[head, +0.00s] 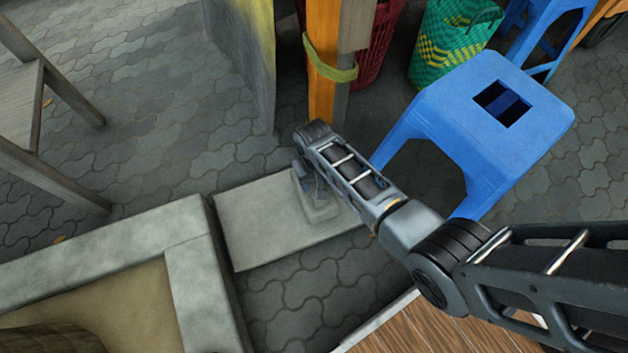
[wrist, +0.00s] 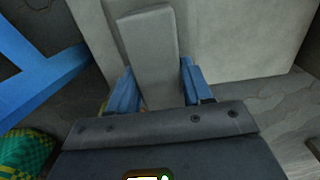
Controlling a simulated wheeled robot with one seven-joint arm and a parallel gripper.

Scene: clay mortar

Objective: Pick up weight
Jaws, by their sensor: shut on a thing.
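The weight (head: 321,210) is a grey block with rounded edges, seen at the slab in the head view, partly hidden by my arm. In the wrist view the weight (wrist: 150,50) stands between the two blue fingers of my gripper (wrist: 157,82). My gripper is shut on the weight, one finger on each side. In the head view my gripper (head: 307,182) is above the pale concrete slab (head: 250,228), its fingers mostly hidden. I cannot tell whether the weight's underside touches the slab.
A blue stool (head: 480,115) stands close at the right of my arm. An orange post (head: 323,50) rises just behind the slab. A stone-edged planter (head: 110,240) lies at the left front, and a wooden chair (head: 45,110) stands at the far left. Paving between them is clear.

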